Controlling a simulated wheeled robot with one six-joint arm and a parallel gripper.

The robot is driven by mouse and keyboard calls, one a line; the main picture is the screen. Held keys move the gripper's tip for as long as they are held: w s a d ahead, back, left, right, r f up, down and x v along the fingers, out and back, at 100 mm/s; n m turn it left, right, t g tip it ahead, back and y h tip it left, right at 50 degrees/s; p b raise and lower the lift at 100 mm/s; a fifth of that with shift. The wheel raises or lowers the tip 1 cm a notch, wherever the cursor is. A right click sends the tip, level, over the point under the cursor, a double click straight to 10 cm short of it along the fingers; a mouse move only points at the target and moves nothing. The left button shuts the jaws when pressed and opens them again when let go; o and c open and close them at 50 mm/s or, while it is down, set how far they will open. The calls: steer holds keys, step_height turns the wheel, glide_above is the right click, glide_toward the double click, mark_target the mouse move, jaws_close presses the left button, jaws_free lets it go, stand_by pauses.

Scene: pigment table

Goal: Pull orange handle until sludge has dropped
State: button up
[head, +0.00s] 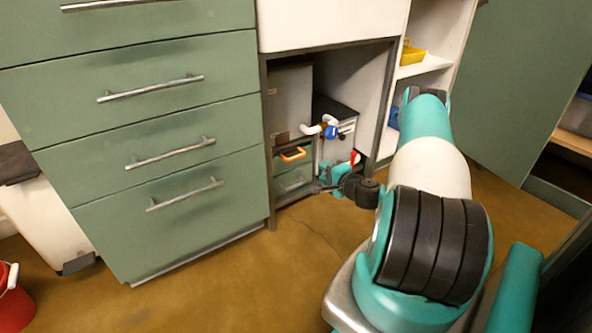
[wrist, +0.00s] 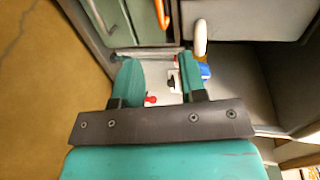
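The orange handle (head: 293,155) is on the front of a green drawer-like box (head: 293,178) inside the open cabinet under the white sink. In the wrist view the orange handle (wrist: 161,13) shows at the top edge, beyond my fingertips and apart from them. My gripper (head: 328,176) is low in front of the cabinet opening, to the right of and below the handle. In the wrist view my gripper (wrist: 158,76) has its two teal fingers spread, with nothing held between them. I cannot make out any sludge.
A white pipe (head: 312,129) with a blue valve (head: 331,132) sticks out right of the handle. A small red part (wrist: 151,100) shows between my fingers. Green drawers (head: 165,180) stand left of the opening. The brown floor (head: 240,280) in front is mostly clear.

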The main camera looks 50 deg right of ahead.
mark_target(296, 157)
steer(key=shift+b+x, duration=3.9)
steer(key=shift+x, duration=4.7)
steer(key=shift+f, duration=0.15)
steer(key=shift+c, duration=0.3)
jaws_close()
